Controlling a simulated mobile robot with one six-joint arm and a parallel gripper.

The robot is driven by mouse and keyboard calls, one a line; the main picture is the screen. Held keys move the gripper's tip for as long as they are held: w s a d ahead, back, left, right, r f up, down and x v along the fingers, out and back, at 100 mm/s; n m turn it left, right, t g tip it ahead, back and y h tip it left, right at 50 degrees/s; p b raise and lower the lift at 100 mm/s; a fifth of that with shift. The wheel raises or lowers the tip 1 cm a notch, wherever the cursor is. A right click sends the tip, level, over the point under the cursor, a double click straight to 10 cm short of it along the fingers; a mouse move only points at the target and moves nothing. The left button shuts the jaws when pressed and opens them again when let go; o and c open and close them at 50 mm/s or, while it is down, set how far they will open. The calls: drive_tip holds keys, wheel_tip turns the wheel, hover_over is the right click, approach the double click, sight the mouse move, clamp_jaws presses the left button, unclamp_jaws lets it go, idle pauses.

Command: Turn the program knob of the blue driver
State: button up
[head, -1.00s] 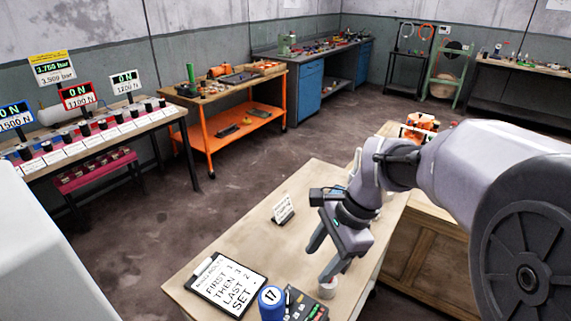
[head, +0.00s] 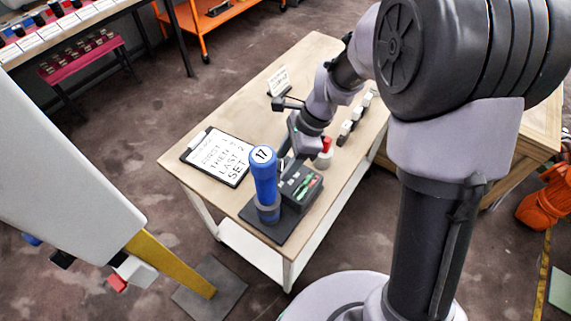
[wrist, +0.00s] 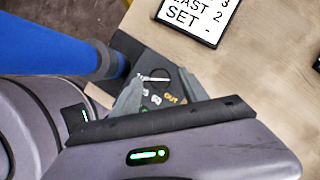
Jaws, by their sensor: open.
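The blue driver (head: 263,180), marked 17, stands upright in a grey holder on a dark base plate on the table; its blue body also crosses the left of the wrist view (wrist: 50,48). A dark box with a small lit display (head: 303,183) stands just right of it. My gripper (head: 286,152) is open, low behind the driver and box. In the wrist view my open fingers (wrist: 158,92) straddle a dark panel (wrist: 137,52) with white and orange lettering. A pale bar between them looks like a knob pointer; the knob's outline is unclear, and I cannot tell contact.
A clipboard with writing (head: 218,157) lies left of the driver. A small sign (head: 279,80) stands farther back. A red-topped white piece (head: 325,150) and several small pieces (head: 346,132) line the table's right side. The table's middle is clear.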

clamp_jaws()
drive_tip(key=shift+p, duration=0.35)
drive_tip(key=n+p, duration=0.1)
drive_tip(key=n+g+p, duration=0.1)
drive_tip(key=shift+w+r+n+p, duration=0.1)
drive_tip(key=shift+r+n+p, duration=0.1)
drive_tip(key=shift+n+p, duration=0.2)
drive_tip(key=n+p, duration=0.2)
drive_tip(key=n+g+h+p, duration=0.1)
drive_tip(key=n+p, duration=0.1)
drive_tip(key=shift+w+a+n+g, duration=0.15)
drive_tip(key=shift+n+g, duration=0.15)
drive_tip(key=n+p, duration=0.2)
drive_tip(key=n+h+p, duration=0.1)
drive_tip(key=n+p, duration=0.1)
drive_tip(key=shift+w+a+n+g+h, duration=0.1)
drive_tip(key=shift+a+n+g+h, duration=0.05)
drive_tip(key=shift+n+g+h, duration=0.2)
drive_tip(key=shift+a+f+n+g+h+p, duration=0.15)
drive_tip(key=shift+n+h+p, duration=0.3)
drive_tip(key=shift+n, duration=0.45)
drive_tip(key=shift+d+f+n+g+h+p, duration=0.1)
drive_tip(key=shift+n+g+h+p, duration=0.1)
drive_tip(key=shift+n+p, duration=0.55)
drive_tip(key=shift+n, duration=0.3)
